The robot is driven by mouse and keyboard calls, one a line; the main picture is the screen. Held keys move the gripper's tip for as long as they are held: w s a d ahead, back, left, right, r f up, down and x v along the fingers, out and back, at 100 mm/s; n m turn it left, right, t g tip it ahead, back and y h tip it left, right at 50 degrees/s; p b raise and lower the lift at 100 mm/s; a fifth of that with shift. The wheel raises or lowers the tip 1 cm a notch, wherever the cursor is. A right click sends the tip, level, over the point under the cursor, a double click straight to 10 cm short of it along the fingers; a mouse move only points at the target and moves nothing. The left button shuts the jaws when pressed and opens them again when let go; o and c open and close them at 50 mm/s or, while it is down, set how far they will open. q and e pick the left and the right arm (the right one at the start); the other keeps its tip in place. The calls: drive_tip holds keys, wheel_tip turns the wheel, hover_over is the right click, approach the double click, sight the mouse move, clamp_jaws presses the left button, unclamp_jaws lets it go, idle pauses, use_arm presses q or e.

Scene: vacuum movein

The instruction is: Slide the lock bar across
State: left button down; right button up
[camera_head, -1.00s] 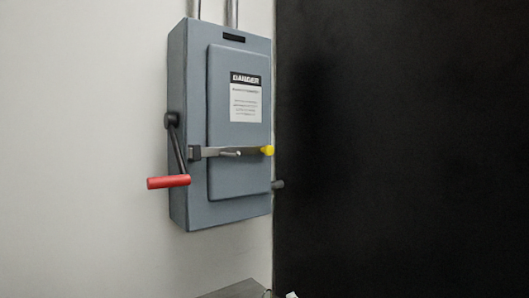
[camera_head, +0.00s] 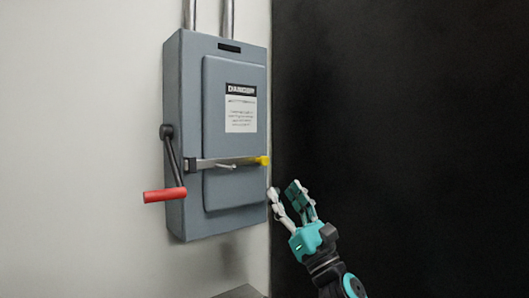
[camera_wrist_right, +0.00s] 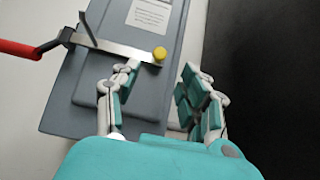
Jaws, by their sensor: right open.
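The silver lock bar (camera_head: 210,162) lies across the front of a grey electrical box (camera_head: 184,90). Its right end has a yellow knob (camera_head: 262,160), and a small handle sticks out near its middle. In the right wrist view the bar (camera_wrist_right: 112,48) runs to the yellow knob (camera_wrist_right: 160,54), just beyond my fingers. My right gripper (camera_head: 283,190) is open and empty, below and to the right of the knob, apart from it in the head view. It also shows in the right wrist view (camera_wrist_right: 158,82), with its fingers spread on either side. My left gripper is not in view.
A lever with a red grip (camera_head: 165,195) sticks out at the box's left side; the red grip also shows in the wrist view (camera_wrist_right: 18,49). A danger label (camera_head: 241,108) is on the door. A black wall (camera_head: 420,120) stands right of the box.

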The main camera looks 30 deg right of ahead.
sight(266, 163)
drive_tip(key=p+x, duration=0.3)
drive_tip(key=x, duration=0.7)
drive_tip(key=shift+w+r, duration=0.1)
drive_tip(key=c, duration=0.9)
clamp_jaws()
